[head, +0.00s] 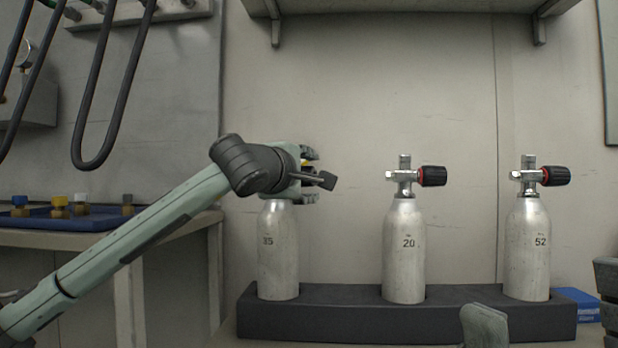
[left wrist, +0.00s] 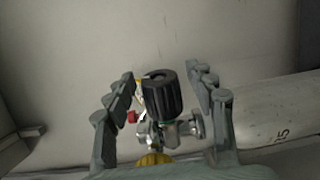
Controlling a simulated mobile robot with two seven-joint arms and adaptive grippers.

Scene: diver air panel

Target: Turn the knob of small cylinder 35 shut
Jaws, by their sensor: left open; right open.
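Small cylinder 35 (head: 278,250) stands upright at the left end of the dark rack (head: 340,318). My left gripper (head: 310,175) is at its top and hides most of its valve in the head view. In the left wrist view, the black ribbed knob (left wrist: 160,93) lies between the spread fingers of my left gripper (left wrist: 163,80), with a gap visible on the right side. The cylinder body (left wrist: 285,110) extends to the right there. My right gripper (head: 545,287) is open and empty at the lower right, in front of the rack.
Cylinder 20 (head: 404,250) and cylinder 52 (head: 527,250) stand in the same rack, black knobs pointing right. A blue box (head: 577,304) lies at the right. A blue tray (head: 70,220) and hanging hoses (head: 112,110) are at the left. A shelf (head: 400,10) is overhead.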

